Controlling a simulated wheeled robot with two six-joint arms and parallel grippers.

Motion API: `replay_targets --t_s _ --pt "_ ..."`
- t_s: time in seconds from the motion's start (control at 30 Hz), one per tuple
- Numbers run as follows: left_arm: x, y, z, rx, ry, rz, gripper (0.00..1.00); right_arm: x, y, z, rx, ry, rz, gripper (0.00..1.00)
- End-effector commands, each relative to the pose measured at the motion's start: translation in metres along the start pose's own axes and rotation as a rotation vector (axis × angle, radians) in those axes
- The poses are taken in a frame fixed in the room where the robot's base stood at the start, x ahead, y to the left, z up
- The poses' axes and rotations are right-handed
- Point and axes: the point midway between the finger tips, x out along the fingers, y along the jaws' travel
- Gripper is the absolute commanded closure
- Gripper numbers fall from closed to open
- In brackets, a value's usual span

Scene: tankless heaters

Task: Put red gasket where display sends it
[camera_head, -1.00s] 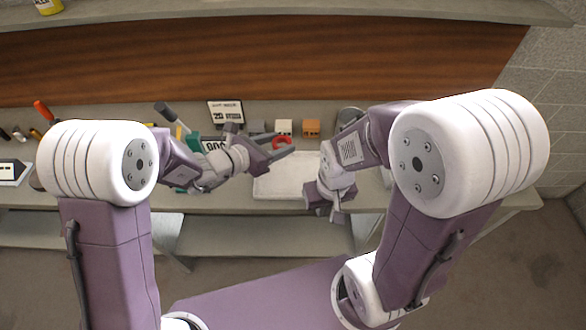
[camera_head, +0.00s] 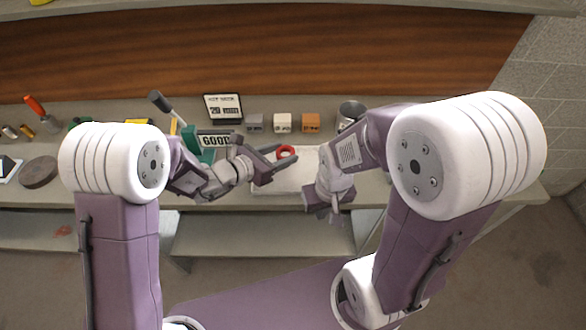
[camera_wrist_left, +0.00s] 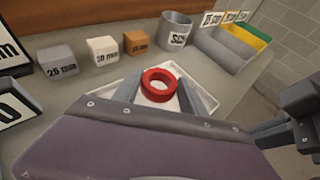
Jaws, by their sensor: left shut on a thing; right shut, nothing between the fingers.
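The red gasket (camera_head: 286,151) is a thick ring held between the fingertips of my left gripper (camera_head: 284,155). In the left wrist view the gasket (camera_wrist_left: 160,85) sits between both fingers, over the white tray (camera_wrist_left: 208,102). My right gripper (camera_head: 334,212) is shut and empty at the tray's front right. The dark-framed display (camera_head: 223,107) stands at the back; its small text seems to read 20 mm. A sign reading GOOD (camera_head: 216,140) stands in front of it.
Behind the tray stand a grey block (camera_wrist_left: 58,60), a white block (camera_wrist_left: 103,50) and an orange block (camera_wrist_left: 138,43), with size labels. A grey can (camera_wrist_left: 174,30) stands right of them. Labelled bins (camera_wrist_left: 225,45) lie farther right. Tools clutter the left.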

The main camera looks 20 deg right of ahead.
Motion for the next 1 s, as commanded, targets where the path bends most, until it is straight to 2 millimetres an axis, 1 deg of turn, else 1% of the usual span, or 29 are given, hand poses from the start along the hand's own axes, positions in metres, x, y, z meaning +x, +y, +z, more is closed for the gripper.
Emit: replay_targets --t_s 0.03,0.07,0.1,0.13,0.43,0.5,0.57,0.7,0.8,0.9,1.0 --pt "0.0 0.0 0.001 0.0 -0.001 0.0 0.9 -0.001 0.0 0.0 0.0 0.0 0.0 1.0" --pt "0.0 0.0 0.001 0.0 0.0 0.0 0.45 -0.001 0.0 0.0 0.0 0.0 0.0 1.0" --pt "0.0 0.0 0.001 0.0 0.0 0.0 0.34 -0.001 0.0 0.0 0.0 0.0 0.0 1.0" --pt "0.0 0.0 0.001 0.0 0.0 0.0 0.26 -0.001 0.0 0.0 0.0 0.0 0.0 1.0" --pt "-0.001 0.0 0.001 0.0 0.0 0.0 0.25 0.0 0.0 0.0 0.0 0.0 0.0 1.0" --pt "-0.005 0.001 0.001 0.0 0.0 0.002 0.25 0.0 0.0 0.0 0.0 0.0 0.0 1.0" --pt "-0.015 0.001 0.001 0.0 -0.001 0.003 0.25 0.001 0.0 0.0 0.0 0.0 0.0 1.0" --pt "-0.047 0.002 0.001 0.001 -0.002 0.006 0.25 0.004 0.0 0.0 0.0 0.0 0.0 1.0" --pt "-0.068 0.001 0.001 0.0 -0.002 0.005 0.25 0.004 0.0 0.0 0.0 0.0 0.0 1.0" --pt "-0.083 0.002 0.001 0.0 -0.001 0.004 0.25 0.004 0.0 0.0 0.0 0.0 0.0 1.0" --pt "-0.09 0.001 0.001 0.0 0.0 0.002 0.25 0.004 0.0 0.0 0.0 0.0 0.0 1.0"
